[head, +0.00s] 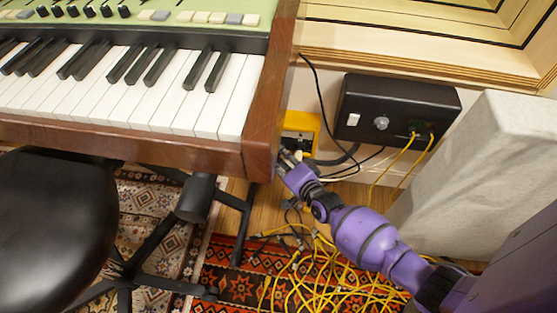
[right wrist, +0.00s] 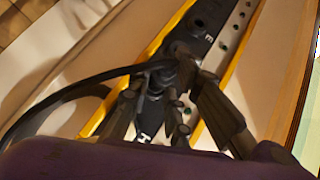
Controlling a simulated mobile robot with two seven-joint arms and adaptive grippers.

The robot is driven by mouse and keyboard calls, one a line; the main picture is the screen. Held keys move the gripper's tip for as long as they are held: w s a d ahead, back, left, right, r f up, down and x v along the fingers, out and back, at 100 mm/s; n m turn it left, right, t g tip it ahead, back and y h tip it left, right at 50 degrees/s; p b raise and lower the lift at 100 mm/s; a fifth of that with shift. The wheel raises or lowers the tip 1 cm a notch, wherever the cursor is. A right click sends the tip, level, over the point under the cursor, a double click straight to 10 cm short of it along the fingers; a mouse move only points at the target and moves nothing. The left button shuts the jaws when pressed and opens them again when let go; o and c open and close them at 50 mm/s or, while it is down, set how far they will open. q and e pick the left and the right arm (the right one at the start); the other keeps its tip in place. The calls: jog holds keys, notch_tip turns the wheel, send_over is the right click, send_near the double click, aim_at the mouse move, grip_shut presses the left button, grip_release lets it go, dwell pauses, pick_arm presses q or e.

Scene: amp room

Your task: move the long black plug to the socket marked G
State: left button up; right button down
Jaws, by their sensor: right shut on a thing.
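The yellow-edged socket panel (head: 314,127) is beside the keyboard's right end in the head view. It fills the middle of the right wrist view (right wrist: 228,66), with dark sockets and small white letters. One letter near the top looks like an E and one near the bottom like an H; I cannot make out a G. My right gripper (head: 287,158) is at the panel's lower left. In the right wrist view the right gripper (right wrist: 172,95) is shut on a black plug (right wrist: 161,76), close against the panel. Whether its tip is in a socket is hidden. My left gripper is not in view.
A black box (head: 385,105) with two yellow cables stands right of the panel. A grey padded block (head: 480,170) is further right. Yellow cables (head: 310,275) lie tangled on the rug. The keyboard's wooden end (head: 268,110) is close to the gripper. A black cable (right wrist: 75,93) runs left from the plug.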

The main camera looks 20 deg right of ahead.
jog(key=c, duration=1.5)
grip_release()
jog(key=shift+c, duration=0.2)
jog(key=shift+s, duration=0.15)
jog(key=v, duration=1.1)
jog(key=shift+s+r, duration=0.15)
jog(key=shift+s, duration=0.2)
